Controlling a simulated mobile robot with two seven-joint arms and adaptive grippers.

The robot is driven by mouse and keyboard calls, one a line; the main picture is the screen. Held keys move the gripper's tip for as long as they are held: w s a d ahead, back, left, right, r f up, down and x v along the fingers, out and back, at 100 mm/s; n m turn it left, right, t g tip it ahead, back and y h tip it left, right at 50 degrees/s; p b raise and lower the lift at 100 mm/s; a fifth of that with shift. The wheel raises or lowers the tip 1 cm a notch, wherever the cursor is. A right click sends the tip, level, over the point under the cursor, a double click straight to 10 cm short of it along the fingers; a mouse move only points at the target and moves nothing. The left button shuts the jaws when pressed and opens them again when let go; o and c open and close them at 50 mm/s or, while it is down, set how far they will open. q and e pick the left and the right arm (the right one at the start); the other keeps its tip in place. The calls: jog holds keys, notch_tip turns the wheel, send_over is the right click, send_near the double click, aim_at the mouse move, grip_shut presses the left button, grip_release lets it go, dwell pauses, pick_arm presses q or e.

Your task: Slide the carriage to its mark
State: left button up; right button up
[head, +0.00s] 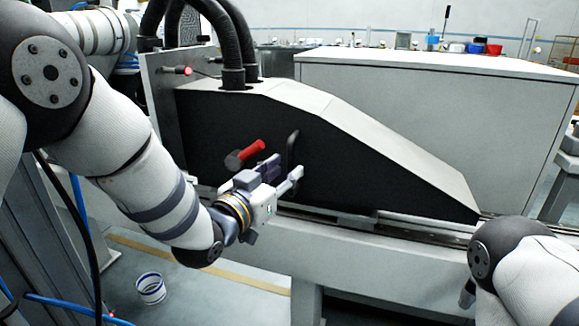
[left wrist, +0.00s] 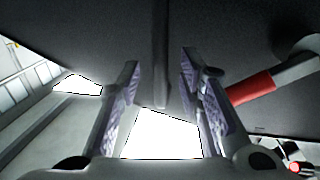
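The carriage (head: 330,150) is a large housing with a black side and a sloping light-grey top, sitting on a rail. A dark upright bar handle (head: 292,150) stands on its black side. It also shows in the left wrist view (left wrist: 160,45). My left gripper (head: 284,169) is open in front of this handle. In the left wrist view the bar lies between the two spread fingers (left wrist: 160,60), beyond or near their tips; contact cannot be told. A red-gripped lever (head: 251,150) is left of the handle, and right of the fingers in the left wrist view (left wrist: 251,90). I cannot make out the mark.
The rail (head: 430,228) runs along the beam under the carriage. A grey upright plate (head: 160,95) with a red knob (head: 183,71) stands at the carriage's left end. A large light cabinet (head: 500,120) is behind. My right arm is at lower right, its fingers out of sight.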

aim_at(289, 167)
pick_arm(q)
jog(key=x, duration=0.3)
jog(key=shift+w, duration=0.15)
jog(key=shift+c, duration=0.3)
